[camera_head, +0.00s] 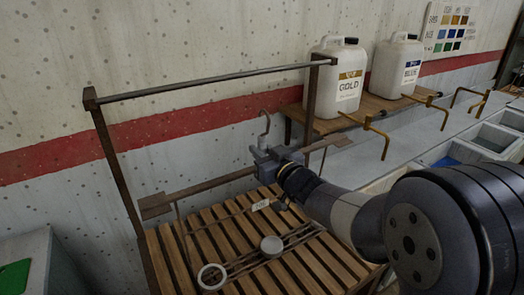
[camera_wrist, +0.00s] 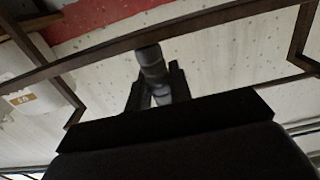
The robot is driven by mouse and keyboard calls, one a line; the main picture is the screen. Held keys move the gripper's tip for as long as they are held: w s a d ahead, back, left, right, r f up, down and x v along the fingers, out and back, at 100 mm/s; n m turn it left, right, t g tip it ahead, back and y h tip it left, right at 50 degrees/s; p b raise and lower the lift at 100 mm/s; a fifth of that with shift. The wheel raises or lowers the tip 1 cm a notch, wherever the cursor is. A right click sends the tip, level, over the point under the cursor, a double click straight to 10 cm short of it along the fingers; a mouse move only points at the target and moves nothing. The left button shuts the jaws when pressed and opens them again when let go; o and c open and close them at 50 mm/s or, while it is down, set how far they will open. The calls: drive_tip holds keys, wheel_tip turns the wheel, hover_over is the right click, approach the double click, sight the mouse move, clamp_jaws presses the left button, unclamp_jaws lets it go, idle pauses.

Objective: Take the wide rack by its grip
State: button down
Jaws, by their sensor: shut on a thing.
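The wide rack has a brown crossbar (camera_head: 215,183) with flat end plates, a pale hook (camera_head: 264,125) on top, and thin rods below with a small white tag (camera_head: 260,205). My gripper (camera_head: 272,157) is shut on its grip, near the middle of the crossbar, below the hook. In the wrist view the fingers (camera_wrist: 156,92) close around a grey upright cylinder (camera_wrist: 151,62). The hook sits below the dark rail (camera_head: 210,80) in the head view and appears apart from it. The jaws hide part of the grip.
A slatted wooden bench (camera_head: 310,265) lies below, with a grey disc (camera_head: 271,245) and a pale ring (camera_head: 212,276) at the thin rods. White jugs marked gold (camera_head: 338,80) and blue (camera_head: 397,68) stand on a shelf at the right. Brass hooks (camera_head: 384,140) jut out there.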

sight(265, 141)
drive_tip(key=shift+r+p, duration=1.4)
drive_tip(key=shift+r, duration=0.4)
drive_tip(key=shift+s, duration=0.1)
